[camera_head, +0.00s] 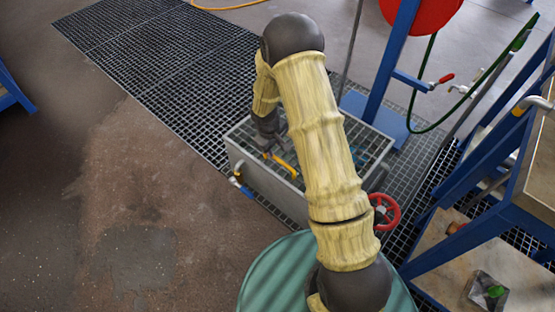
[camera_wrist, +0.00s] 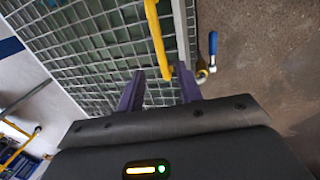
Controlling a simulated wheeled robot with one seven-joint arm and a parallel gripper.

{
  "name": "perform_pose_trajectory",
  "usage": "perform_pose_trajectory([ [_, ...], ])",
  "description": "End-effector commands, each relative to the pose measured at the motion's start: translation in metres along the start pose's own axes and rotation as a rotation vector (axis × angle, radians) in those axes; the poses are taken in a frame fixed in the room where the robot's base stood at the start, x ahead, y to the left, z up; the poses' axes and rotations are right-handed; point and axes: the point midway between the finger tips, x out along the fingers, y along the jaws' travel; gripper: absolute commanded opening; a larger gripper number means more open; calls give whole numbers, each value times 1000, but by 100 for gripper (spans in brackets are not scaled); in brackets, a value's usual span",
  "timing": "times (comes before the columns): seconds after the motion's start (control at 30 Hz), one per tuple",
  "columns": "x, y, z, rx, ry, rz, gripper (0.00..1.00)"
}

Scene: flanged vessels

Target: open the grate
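The grate (camera_head: 366,140) is a wire mesh lying over the top of a grey metal box (camera_head: 262,186). It appears flat and closed. A yellow handle (camera_head: 287,165) is at the grate's near left edge. In the wrist view the mesh (camera_wrist: 95,45) fills the upper left, and the yellow handle (camera_wrist: 157,38) runs down toward my gripper (camera_wrist: 160,76). The two purple fingers are apart, with the handle's near end seen between their tips. I cannot tell if they touch it. My arm hides much of the grate in the head view.
A blue-levered valve (camera_head: 240,186) sticks out at the box's left; it also shows in the wrist view (camera_wrist: 212,45). A red handwheel (camera_head: 385,212) is at the box's right. A green drum (camera_head: 275,270) stands in front. Blue frames (camera_head: 475,235) crowd the right.

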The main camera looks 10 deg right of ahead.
Motion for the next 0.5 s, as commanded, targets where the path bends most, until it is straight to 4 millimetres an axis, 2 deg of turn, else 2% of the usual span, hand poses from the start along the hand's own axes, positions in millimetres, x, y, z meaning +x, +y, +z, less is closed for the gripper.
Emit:
perform_pose_trajectory([
  [0.03,14,-1,1,0,-3,-1,36],
  [0.3,60,-1,1,0,-2,0,36],
  [0.5,77,0,0,2,-1,0,36],
])
